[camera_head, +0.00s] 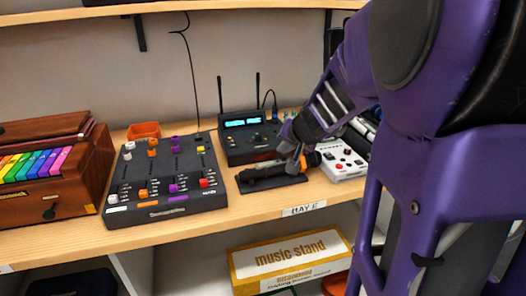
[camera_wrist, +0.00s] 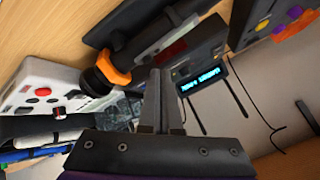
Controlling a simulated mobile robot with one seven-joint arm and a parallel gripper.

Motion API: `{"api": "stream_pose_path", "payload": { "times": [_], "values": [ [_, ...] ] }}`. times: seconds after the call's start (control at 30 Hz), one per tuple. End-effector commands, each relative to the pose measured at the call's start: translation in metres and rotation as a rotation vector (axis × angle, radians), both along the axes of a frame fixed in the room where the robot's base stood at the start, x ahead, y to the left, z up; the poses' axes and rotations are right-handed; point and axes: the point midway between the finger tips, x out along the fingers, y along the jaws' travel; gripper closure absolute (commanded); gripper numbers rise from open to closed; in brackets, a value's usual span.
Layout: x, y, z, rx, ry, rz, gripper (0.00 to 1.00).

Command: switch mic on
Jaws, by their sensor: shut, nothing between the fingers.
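The mic (camera_head: 264,173) is a dark handheld one with orange bands, lying on a flat black base (camera_head: 250,186) at the shelf's front edge. In the wrist view the mic (camera_wrist: 145,52) runs diagonally, with an orange ring (camera_wrist: 112,68) near its dark left end. My gripper (camera_head: 301,164) is close over the right part of the mic, partly covering it. In the wrist view my gripper (camera_wrist: 163,74) is shut and empty, its tips beside the mic's handle; I cannot tell whether they touch. I cannot make out the mic's switch or its position.
A black receiver (camera_head: 240,146) with a lit blue display and two antennas stands behind the mic. A black mixer (camera_head: 165,185) stands left. A yellow music stand box (camera_head: 250,266) sits below.

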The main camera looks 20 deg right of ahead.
Motion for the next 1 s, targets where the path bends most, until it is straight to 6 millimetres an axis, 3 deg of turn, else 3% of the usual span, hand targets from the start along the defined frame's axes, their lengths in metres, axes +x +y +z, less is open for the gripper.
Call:
{"api": "stream_pose_path", "payload": {
  "times": [1.0],
  "values": [
    [-0.0001, -0.0007, -0.0093, 0.0, 0.0, 0.0, 1.0]
  ]
}}
